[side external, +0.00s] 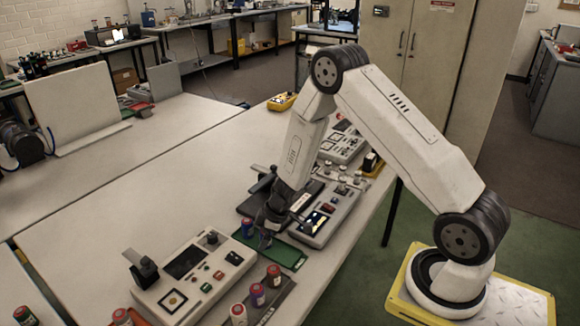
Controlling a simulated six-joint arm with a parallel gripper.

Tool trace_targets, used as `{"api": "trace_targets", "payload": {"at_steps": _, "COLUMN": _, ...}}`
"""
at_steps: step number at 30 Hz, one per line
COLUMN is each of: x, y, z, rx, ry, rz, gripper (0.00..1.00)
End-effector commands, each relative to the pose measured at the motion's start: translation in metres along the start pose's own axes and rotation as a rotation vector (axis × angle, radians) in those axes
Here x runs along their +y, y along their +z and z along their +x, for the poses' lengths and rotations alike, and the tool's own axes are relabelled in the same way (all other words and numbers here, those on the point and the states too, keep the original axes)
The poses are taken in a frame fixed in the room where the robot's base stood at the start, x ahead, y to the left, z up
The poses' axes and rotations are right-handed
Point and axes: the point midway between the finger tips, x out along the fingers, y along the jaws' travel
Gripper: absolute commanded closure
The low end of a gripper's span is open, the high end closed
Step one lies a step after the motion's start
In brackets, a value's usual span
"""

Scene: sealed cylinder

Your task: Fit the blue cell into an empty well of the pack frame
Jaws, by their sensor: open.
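My gripper (266,236) points down over the mat, just right of the blue cell. It is open, and its dark fingers are small and partly merge with the dark objects behind. I cannot tell whether a finger touches the cell. I cannot tell whether this strip is the pack frame; no empty well is clearly visible.
A beige control box (190,268) with buttons stands left of the mat. A grey instrument (325,215) stands close on the right, with more devices behind. More red-topped cells (121,316) are at the lower left.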

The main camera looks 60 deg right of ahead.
Motion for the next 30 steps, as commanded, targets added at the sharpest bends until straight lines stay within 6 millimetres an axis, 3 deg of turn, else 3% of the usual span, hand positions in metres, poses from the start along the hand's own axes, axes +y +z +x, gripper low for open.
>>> {"api": "trace_targets", "payload": {"at_steps": 19, "x": 0.0001, "y": 0.0001, "z": 0.006, "rx": 0.0, "ry": 0.001, "rz": 0.001, "gripper": 0.1}}
{"api": "trace_targets", "payload": {"at_steps": 20, "x": 0.0001, "y": 0.0001, "z": 0.006, "rx": 0.0, "ry": 0.001, "rz": 0.001, "gripper": 0.16}}
{"api": "trace_targets", "payload": {"at_steps": 27, "x": 0.0002, "y": 0.0001, "z": 0.0059, "rx": 0.0, "ry": 0.001, "rz": 0.001, "gripper": 0.92}}
{"api": "trace_targets", "payload": {"at_steps": 28, "x": 0.0002, "y": 0.0001, "z": 0.0059, "rx": 0.0, "ry": 0.001, "rz": 0.001, "gripper": 1.0}}
{"api": "trace_targets", "payload": {"at_steps": 30, "x": 0.0003, "y": -0.0001, "z": 0.0058, "rx": 0.0, "ry": 0.001, "rz": 0.001, "gripper": 1.0}}
